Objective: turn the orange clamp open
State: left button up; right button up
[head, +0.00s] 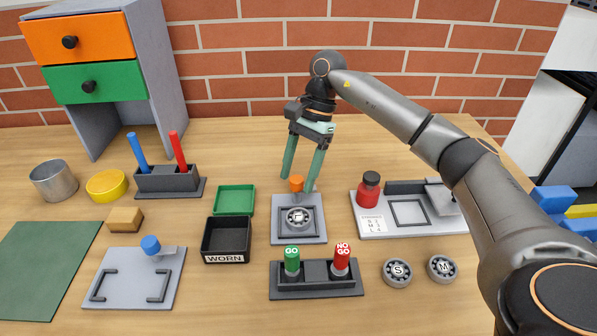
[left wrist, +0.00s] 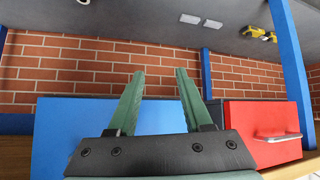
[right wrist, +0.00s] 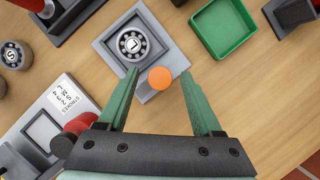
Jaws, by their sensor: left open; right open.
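The orange clamp (head: 297,183) shows as a round orange knob at the back edge of a grey fixture plate (head: 284,233). A round bearing part marked L (head: 298,217) sits in this fixture. My right gripper (head: 296,181) is open and points down, its fingers on either side of the orange knob in the picture. In the right wrist view the orange knob (right wrist: 159,78) lies between the two fingertips (right wrist: 159,73); I cannot tell whether they touch it. The clamp's arm is mostly hidden. My left gripper (left wrist: 160,71) is open and empty, away from the bench fixtures.
A green tray (head: 234,200) and a black WORN bin (head: 226,239) stand left of the fixture. The GO/NO GO gauge stand (head: 316,280) is in front. A blue-knobbed fixture (head: 133,277) stands left.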

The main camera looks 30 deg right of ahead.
jog(key=p+v, duration=0.1)
jog(key=v, duration=1.1)
jog(key=shift+d+r+p, duration=0.15)
jog(key=shift+p, duration=0.25)
